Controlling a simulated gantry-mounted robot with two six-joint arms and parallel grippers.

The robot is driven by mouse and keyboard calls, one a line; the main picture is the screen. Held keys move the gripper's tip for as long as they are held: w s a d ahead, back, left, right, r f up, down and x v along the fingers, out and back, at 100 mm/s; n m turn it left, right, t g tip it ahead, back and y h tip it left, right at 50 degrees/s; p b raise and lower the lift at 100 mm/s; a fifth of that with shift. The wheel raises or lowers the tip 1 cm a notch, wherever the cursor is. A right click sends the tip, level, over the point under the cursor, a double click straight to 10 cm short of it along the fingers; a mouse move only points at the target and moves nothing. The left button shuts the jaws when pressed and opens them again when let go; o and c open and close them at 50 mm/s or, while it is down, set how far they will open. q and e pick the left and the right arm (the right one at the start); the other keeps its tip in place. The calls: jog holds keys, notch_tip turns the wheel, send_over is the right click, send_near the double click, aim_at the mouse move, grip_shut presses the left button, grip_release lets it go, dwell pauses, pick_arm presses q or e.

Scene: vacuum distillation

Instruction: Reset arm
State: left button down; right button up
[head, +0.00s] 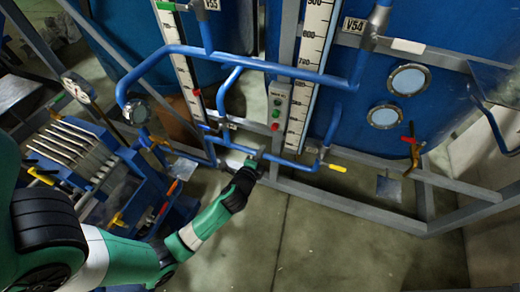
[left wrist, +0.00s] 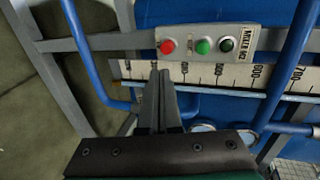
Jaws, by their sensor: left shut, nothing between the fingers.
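My left arm (head: 205,225) is green and white and reaches in from the lower left of the head view. Its left gripper (head: 257,157) is shut and empty, just below a grey button box (head: 279,106). In the left wrist view the two fingers (left wrist: 158,85) lie together, pointing at a white graduated scale (left wrist: 205,74). The button box (left wrist: 210,40) shows beyond the fingertips with a red button, a green button and a dark button. I cannot tell whether the fingers touch the scale or the frame. My right gripper is not in view.
Blue pipes (head: 270,68) cross in front of blue tanks (head: 360,110). A grey metal frame (head: 345,203) runs along the bottom. Valves with a yellow handle (head: 337,168) and a red handle (head: 408,140) stick out. A finned blue unit (head: 80,155) stands left. The floor (head: 300,250) is clear.

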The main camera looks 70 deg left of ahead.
pick_arm(q)
jog(key=shift+s+d+r, duration=0.2)
jog(key=shift+s+d, duration=0.25)
dwell(0.3)
